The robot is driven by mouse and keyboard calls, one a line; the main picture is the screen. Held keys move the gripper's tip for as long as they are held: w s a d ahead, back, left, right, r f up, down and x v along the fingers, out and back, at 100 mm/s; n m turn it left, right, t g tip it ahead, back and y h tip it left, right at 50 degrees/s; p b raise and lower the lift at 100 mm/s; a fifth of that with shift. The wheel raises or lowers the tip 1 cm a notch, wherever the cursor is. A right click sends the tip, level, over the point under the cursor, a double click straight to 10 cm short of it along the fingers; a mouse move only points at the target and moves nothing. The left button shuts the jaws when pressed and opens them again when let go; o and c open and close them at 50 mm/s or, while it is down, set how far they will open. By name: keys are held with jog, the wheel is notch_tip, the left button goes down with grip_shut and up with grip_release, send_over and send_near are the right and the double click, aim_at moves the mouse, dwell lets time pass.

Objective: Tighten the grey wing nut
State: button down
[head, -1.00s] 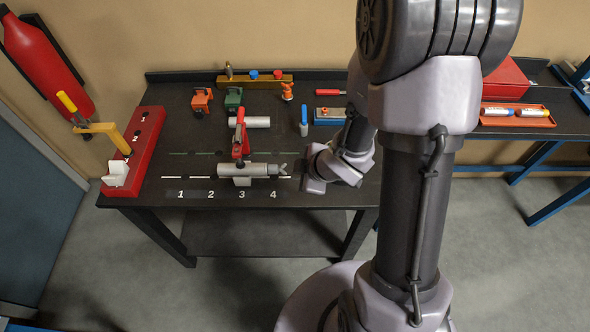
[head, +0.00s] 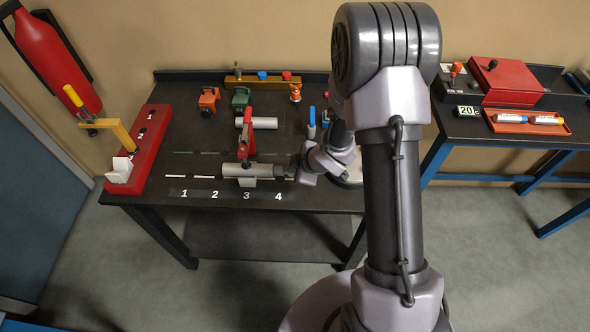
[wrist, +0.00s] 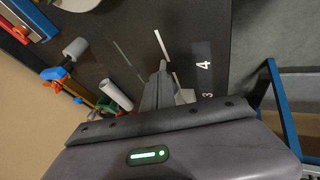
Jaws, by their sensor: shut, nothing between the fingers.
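The grey wing nut sat at the cylinder's right end a second ago; my gripper (head: 287,172) now covers that spot in the head view, so I cannot make the nut out. In the wrist view the narrow grey fingers (wrist: 158,88) are together and point at the bench. I cannot tell whether they touch the nut. A pale grey piece (wrist: 185,97) shows just right of them, partly hidden by my gripper body.
Orange (head: 208,99) and green (head: 241,97) blocks stand at the back. A red rail (head: 140,150) edges the bench's left. The front strip around the painted numbers (head: 230,195) is clear.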

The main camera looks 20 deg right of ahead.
jog(key=shift+w+d+r+p, duration=0.15)
jog(key=shift+w+p, duration=0.1)
jog(key=shift+w, duration=0.25)
jog(key=shift+w+d+r+p, duration=0.15)
jog(key=shift+w+p, duration=0.1)
jog(key=shift+w, duration=0.2)
jog(key=shift+w+d+f, duration=0.1)
jog(key=shift+w+f, duration=0.1)
jog(key=shift+w, duration=0.05)
